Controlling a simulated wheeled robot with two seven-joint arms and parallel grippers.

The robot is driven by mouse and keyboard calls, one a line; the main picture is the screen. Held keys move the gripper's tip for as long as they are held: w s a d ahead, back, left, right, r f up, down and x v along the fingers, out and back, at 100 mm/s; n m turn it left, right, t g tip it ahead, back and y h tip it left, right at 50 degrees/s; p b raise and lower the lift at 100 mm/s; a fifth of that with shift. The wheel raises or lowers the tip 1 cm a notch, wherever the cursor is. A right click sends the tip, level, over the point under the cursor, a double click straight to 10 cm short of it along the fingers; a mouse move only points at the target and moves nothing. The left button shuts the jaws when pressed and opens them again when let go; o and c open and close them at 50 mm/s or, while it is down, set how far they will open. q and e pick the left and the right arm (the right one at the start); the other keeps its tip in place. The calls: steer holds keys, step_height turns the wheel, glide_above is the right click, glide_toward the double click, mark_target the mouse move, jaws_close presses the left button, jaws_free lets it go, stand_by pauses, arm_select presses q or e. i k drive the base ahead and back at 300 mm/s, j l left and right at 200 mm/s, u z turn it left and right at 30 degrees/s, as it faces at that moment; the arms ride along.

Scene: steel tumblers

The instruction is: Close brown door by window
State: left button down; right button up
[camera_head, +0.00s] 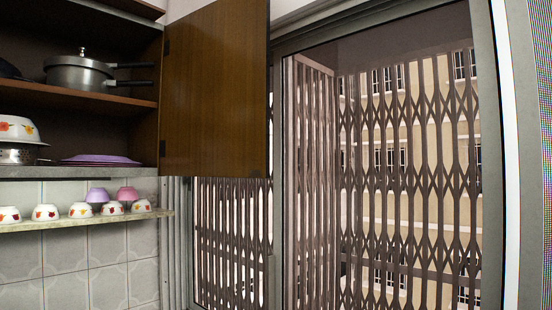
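The brown cabinet door (215,95) stands open in the head view, beside the window (400,170). It is hinged along its left edge to the cabinet (145,130) and swings out to the right, overlapping the window's left part. The cabinet's inside is exposed on the left. No handle can be made out on the face of the door that I see. Neither of my grippers shows in this view, so nothing is seen touching the door.
In the cabinet, a steel pot (78,73) sits on the upper shelf; a floral bowl (18,129) and purple plates (100,160) sit below. Several small bowls (82,210) line a narrow ledge (90,222) under it. A folding metal grille (420,200) covers the window.

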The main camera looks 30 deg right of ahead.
mark_target(215, 112)
steer(key=z, duration=2.25)
steer(key=k+j, duration=0.1)
steer(key=j, duration=0.25)
steer(key=k+j, duration=0.1)
steer(key=j, duration=0.2)
steer(key=z, duration=0.05)
